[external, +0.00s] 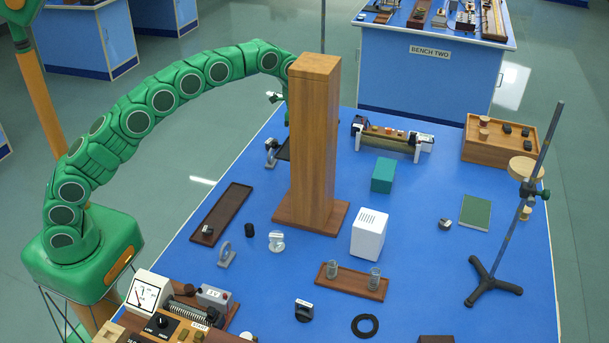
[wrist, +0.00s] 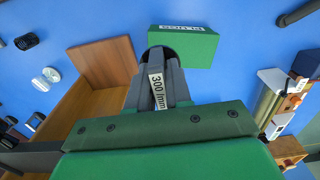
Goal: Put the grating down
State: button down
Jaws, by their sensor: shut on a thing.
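The grating, a dark piece with a white label reading "300 l/mm" (wrist: 157,92), is between the fingers of my gripper (wrist: 160,62) in the wrist view. My gripper is shut on it. Blue bench top shows below and around it, with a green block (wrist: 185,45) just beyond the fingertips. I cannot tell how high the grating is above the bench. In the external view, my arm curves over to the tall wooden pillar (external: 315,140), which hides my gripper and the grating.
The pillar stands close to my gripper, at left in the wrist view (wrist: 68,105). A rail apparatus (external: 392,138) is right of it, with a teal block (external: 382,175) in front. A white box (external: 369,234) and a tripod stand (external: 488,282) are nearer. Clear blue bench lies between several items.

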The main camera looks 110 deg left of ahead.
jog(key=shift+w+a+f, duration=0.5)
jog(key=shift+a+f, duration=0.05)
jog(key=shift+f, duration=0.35)
jog(key=shift+w+a+f, duration=0.45)
jog(key=shift+a+f, duration=0.1)
jog(key=shift+f, duration=0.3)
jog(key=shift+w+a+f, duration=0.5)
jog(key=shift+a+f, duration=0.05)
jog(key=shift+f, duration=0.35)
jog(key=shift+w+a+f, duration=0.15)
jog(key=shift+w+f, duration=0.05)
jog(key=shift+f, duration=1.65)
jog(key=shift+f, duration=0.15)
jog(key=c, duration=1)
grip_release()
jog(key=shift+c, duration=0.2)
notch_tip(320, 180, up, 12)
